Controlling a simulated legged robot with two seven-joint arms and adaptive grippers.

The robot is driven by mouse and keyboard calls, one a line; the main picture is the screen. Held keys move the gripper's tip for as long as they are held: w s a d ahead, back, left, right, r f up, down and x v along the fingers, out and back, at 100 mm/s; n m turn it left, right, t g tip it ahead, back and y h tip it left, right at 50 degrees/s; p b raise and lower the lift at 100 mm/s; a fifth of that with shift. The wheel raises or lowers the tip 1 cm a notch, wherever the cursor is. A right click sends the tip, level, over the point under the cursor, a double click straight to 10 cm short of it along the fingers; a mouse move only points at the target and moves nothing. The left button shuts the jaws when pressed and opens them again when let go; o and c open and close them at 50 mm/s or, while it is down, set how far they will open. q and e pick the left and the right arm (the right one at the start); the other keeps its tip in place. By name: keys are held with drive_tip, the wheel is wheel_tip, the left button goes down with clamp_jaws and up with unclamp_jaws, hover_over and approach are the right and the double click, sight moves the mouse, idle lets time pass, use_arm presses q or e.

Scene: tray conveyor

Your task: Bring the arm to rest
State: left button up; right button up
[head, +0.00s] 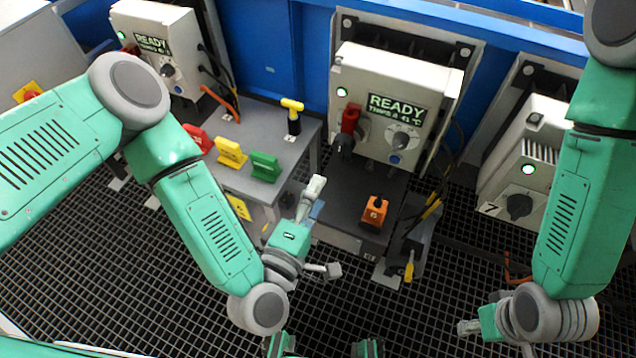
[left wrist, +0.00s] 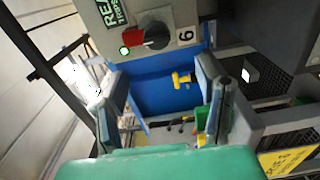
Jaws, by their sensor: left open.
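My left gripper (head: 325,228) is open and empty in the head view, its two fingers spread wide. It hangs over the dark floor grating, in front of the grey table's right edge and left of the orange block. In the left wrist view its two fingers (left wrist: 160,100) stand apart with nothing between them. My right gripper (head: 495,338) is at the lower right of the head view, over the grating, apart from any object. Its two fingers appear spread, with one partly cut off by the bottom edge.
A grey table (head: 230,182) carries red, yellow and green pieces and a yellow-handled tool (head: 292,115). An orange block (head: 374,212) sits on a dark shelf below the middle READY box (head: 395,95). Another box (head: 530,160) stands right. The grating (head: 130,280) is open.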

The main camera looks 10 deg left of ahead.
use_arm(q)
drive_tip(key=s+a+f+m+g, duration=0.8)
drive_tip(key=s+f+m+g, duration=0.1)
drive_tip(key=f+m+g, duration=0.25)
drive_tip(key=s+a+m+g+y, duration=0.1)
drive_tip(key=s+a, duration=0.3)
drive_tip(key=a, duration=0.4)
drive_tip(key=s+a+f+m+g+y, duration=0.1)
drive_tip(key=s+a+g+y, duration=0.3)
drive_tip(key=a, duration=0.4)
drive_tip(key=shift+s+f+m+y+b, duration=0.3)
drive_tip(key=shift+s+m+b, duration=0.2)
drive_tip(key=shift+m, duration=0.15)
